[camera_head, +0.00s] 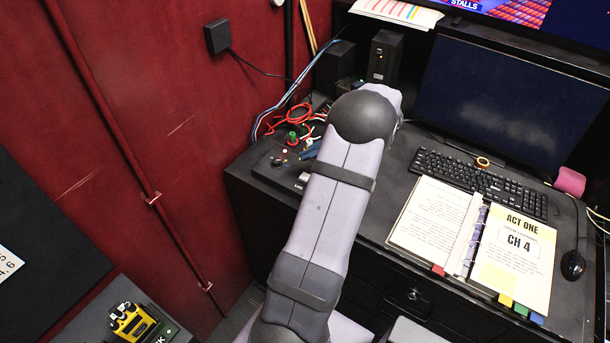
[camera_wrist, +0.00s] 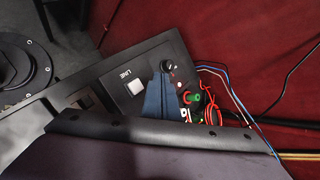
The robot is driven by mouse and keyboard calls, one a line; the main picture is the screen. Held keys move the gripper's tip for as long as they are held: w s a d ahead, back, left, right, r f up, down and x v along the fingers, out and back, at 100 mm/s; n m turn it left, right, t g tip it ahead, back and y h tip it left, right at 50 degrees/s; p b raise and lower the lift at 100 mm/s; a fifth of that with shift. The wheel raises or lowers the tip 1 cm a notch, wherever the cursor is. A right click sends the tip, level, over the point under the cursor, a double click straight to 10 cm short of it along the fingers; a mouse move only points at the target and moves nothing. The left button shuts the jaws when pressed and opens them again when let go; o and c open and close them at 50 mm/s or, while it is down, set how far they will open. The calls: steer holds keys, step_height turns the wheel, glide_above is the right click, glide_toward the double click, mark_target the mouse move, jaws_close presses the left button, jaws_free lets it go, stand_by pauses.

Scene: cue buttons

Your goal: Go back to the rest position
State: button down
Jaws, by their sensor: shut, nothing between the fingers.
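My gripper (camera_wrist: 163,78) shows in the wrist view as blue fingers closed together with nothing between them. Its tips appear over the black control panel (camera_wrist: 118,72), close to a small black knob (camera_wrist: 168,66) and right of a white square button (camera_wrist: 135,87) marked LINE. I cannot tell whether the tips touch the panel. In the head view a bit of blue gripper (camera_head: 312,149) shows left of my purple arm, above the desk's left end. The arm hides the rest of it. The white button (camera_head: 304,178) also shows there.
A green knob (camera_wrist: 194,98) and red cables (camera_wrist: 208,103) lie right of the fingers. The desk (camera_head: 385,160) holds a keyboard (camera_head: 470,180), an open binder (camera_head: 475,240), a mouse (camera_head: 572,265) and a monitor (camera_head: 510,100). A red wall (camera_head: 190,120) stands at left.

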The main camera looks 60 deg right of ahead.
stand_by(0.4)
steer(key=w+a+n+g+y, duration=0.1)
steer(key=w+a+n+g, duration=0.3)
steer(key=a, duration=0.8)
steer(key=w+a+n+g+y, duration=0.15)
steer(key=w+a+n, duration=0.35)
steer(key=a, duration=0.7)
steer(key=s+a+n+g+h, duration=0.1)
steer(key=s+a+n, duration=0.4)
steer(key=a, duration=0.5)
steer(key=s+a+f+n+g+h, duration=0.1)
steer(key=s+a+n+g+h, duration=0.1)
steer(key=s+a+n, duration=0.4)
steer(key=shift+s+a+f+n+h, duration=0.25)
steer(key=shift+a+n+h, duration=0.5)
steer(key=shift+a+n, duration=1.35)
steer(key=shift+d+r+g, duration=0.1)
steer(key=shift+d+g, duration=0.1)
steer(key=shift+g, duration=0.05)
